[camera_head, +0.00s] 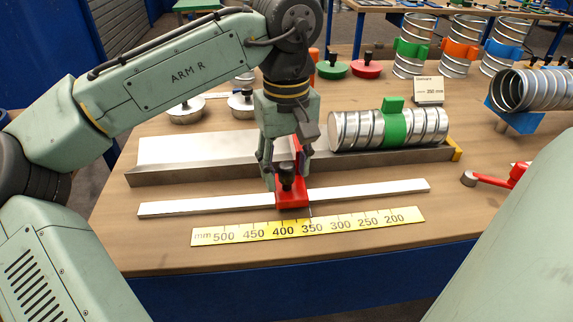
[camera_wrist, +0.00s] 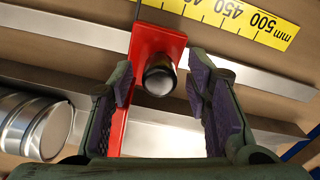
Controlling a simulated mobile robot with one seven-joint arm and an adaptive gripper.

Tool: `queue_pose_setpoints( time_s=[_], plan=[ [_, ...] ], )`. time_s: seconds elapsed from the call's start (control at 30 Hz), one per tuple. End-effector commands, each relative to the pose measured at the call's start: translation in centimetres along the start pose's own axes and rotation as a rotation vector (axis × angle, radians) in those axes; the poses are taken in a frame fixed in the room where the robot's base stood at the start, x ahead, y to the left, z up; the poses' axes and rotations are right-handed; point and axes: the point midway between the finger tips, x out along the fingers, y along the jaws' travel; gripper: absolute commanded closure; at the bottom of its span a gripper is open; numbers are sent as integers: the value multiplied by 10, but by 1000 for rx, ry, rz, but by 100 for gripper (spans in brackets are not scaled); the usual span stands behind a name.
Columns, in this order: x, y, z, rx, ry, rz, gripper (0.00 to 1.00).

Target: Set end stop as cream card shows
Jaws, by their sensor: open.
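The red end stop (camera_head: 292,197) sits across the pale metal rail (camera_head: 375,191), with a black knob (camera_head: 286,172) on top. Its thin pointer lies near the 350 mark of the yellow scale (camera_head: 308,227). The cream card (camera_head: 429,90) stands behind the duct; its small figure in mm is hard to read surely. My gripper (camera_head: 284,168) is over the end stop. In the wrist view my gripper (camera_wrist: 160,88) is open, its purple-padded fingers on both sides of the knob (camera_wrist: 160,75), with gaps visible; the red end stop (camera_wrist: 150,42) shows beyond.
A spiral duct (camera_head: 350,130) with a green clamp (camera_head: 393,125) lies in the grey trough (camera_head: 165,175), right of the end stop's red upright plate. A red-handled lever (camera_head: 517,174) is at the right. More ducts and coloured caps stand behind. The table's front is clear.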

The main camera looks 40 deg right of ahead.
Motion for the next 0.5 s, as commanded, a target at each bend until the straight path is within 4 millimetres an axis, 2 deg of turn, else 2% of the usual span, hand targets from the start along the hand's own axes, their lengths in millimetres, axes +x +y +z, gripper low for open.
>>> queue_pose_setpoints(
  time_s=[0.17,0.5],
  plan=[
    [-20,1,0,1,1,2,56],
    [-93,1,0,-2,3,1,56]
  ],
)
